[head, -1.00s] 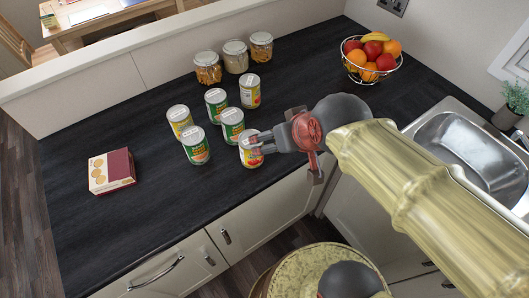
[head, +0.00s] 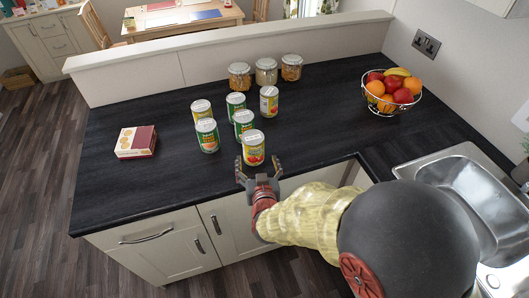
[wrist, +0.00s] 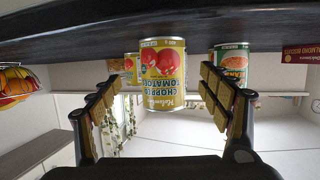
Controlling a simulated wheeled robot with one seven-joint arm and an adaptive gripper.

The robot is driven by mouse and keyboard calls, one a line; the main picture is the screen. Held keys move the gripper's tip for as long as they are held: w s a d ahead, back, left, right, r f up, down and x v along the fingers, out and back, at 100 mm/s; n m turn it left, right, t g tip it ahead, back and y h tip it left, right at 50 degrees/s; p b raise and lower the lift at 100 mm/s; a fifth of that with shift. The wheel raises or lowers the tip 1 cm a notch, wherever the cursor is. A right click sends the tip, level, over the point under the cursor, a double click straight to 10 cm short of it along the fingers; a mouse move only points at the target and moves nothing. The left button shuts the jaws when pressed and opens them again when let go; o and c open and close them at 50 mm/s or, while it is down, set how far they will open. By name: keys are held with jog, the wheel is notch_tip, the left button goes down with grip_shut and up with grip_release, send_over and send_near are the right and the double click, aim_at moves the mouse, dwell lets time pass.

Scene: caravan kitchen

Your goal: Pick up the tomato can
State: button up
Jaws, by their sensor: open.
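The nearest tomato can (head: 253,150), with a yellow label and red tomatoes, stands upright near the counter's front edge. In the wrist view, which is upside down, its "Chopped Tomatoes" label (wrist: 163,78) faces me between the fingers. My gripper (head: 259,172) is open and empty, just in front of the can at the counter edge. Its two padded fingers also show in the wrist view (wrist: 160,97). The can appears ahead of the fingertips; whether they touch it I cannot tell. A similar yellow-and-red can (head: 269,103) stands farther back.
Green-labelled cans (head: 207,137) and a yellow one (head: 202,114) stand close behind and left. A biscuit box (head: 136,142) lies left. Glass jars (head: 266,72), a fruit basket (head: 397,92) and the sink (head: 470,190) lie beyond or right. Counter (head: 330,125) right of the cans is clear.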

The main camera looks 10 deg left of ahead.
jog(key=x, duration=0.2)
jog(key=b+x, duration=0.1)
jog(key=x, duration=0.2)
jog(key=b+x, duration=0.1)
jog(key=x, duration=0.1)
jog(key=shift+w+a, duration=0.2)
jog(key=shift+a, duration=0.15)
jog(key=shift+c, duration=0.3)
jog(key=c, duration=1.7)
